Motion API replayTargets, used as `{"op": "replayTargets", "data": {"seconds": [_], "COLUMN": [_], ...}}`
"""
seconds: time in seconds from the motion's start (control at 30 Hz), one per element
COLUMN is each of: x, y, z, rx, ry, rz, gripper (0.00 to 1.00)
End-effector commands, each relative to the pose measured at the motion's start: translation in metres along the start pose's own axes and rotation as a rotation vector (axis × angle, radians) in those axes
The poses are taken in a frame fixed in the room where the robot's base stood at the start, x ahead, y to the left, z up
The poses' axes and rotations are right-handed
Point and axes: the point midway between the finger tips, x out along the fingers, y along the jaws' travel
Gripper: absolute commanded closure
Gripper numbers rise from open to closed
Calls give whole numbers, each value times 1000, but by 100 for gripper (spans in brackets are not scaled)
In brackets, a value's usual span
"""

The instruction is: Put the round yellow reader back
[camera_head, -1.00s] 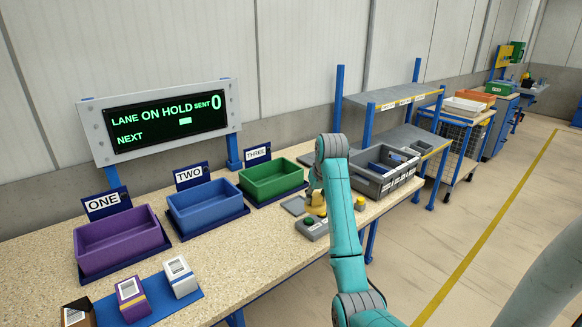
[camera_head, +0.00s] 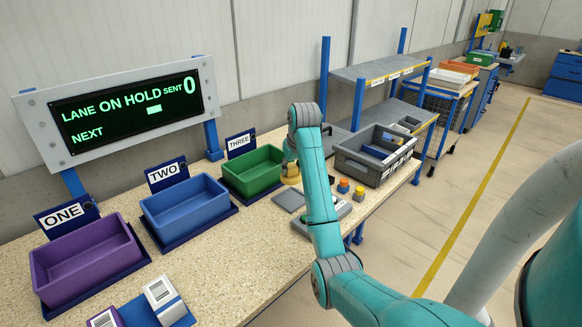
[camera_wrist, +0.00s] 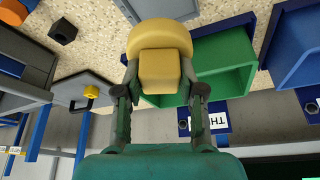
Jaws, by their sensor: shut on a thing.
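The round yellow reader (camera_head: 291,176) is in my gripper (camera_head: 290,163), near the front right corner of the green bin in the head view. In the wrist view the reader (camera_wrist: 160,62) has a rounded end and a squarer block, with my gripper's (camera_wrist: 160,90) two fingers shut on its sides. The reader looks above the bench, but its exact height is hard to tell. A flat grey square pad (camera_head: 288,199) lies just in front of it. My arm covers part of the bench beside it.
Green (camera_head: 252,172), blue (camera_head: 187,205) and purple (camera_head: 85,260) bins line the bench. A grey tote (camera_head: 375,155) stands farther right. The screen (camera_head: 128,112) reads "LANE ON HOLD".

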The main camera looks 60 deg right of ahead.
Motion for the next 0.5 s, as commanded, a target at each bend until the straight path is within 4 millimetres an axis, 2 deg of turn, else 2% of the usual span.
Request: {"op": "replayTargets", "data": {"seconds": [0.5], "x": [44], "y": [0], "z": [18], "rx": [0], "ry": [-2], "rz": [0], "gripper": [100]}}
